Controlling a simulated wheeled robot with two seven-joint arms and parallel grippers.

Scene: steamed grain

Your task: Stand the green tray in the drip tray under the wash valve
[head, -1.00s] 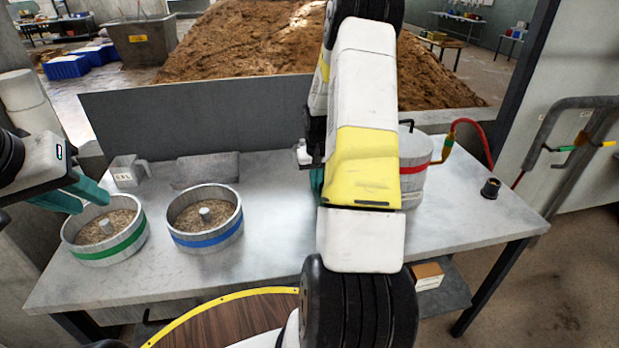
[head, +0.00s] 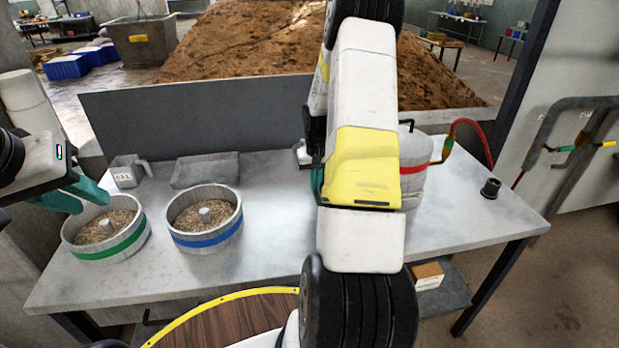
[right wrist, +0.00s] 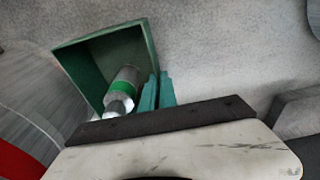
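The green tray (head: 118,248), a round metal pan with a green band, holds grain around a central post. It sits upright at the table's left end. My left gripper (head: 74,194) is at its far rim, its teal fingers apart; I cannot tell whether they touch the rim. My right gripper is mostly hidden behind my right arm in the head view. In the right wrist view its teal fingers (right wrist: 160,90) are close together, with nothing clear between them. Beside them is a green open box (right wrist: 83,57) with a green-banded metal cylinder (right wrist: 122,88) in it. I cannot identify the drip tray or wash valve for sure.
A blue-banded pan (head: 208,240) of grain stands close right of the green tray. A measuring cup (head: 125,172) and grey mesh tray (head: 205,170) lie behind. A red-banded container (head: 413,175) stands right of my right arm. The table's middle is clear.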

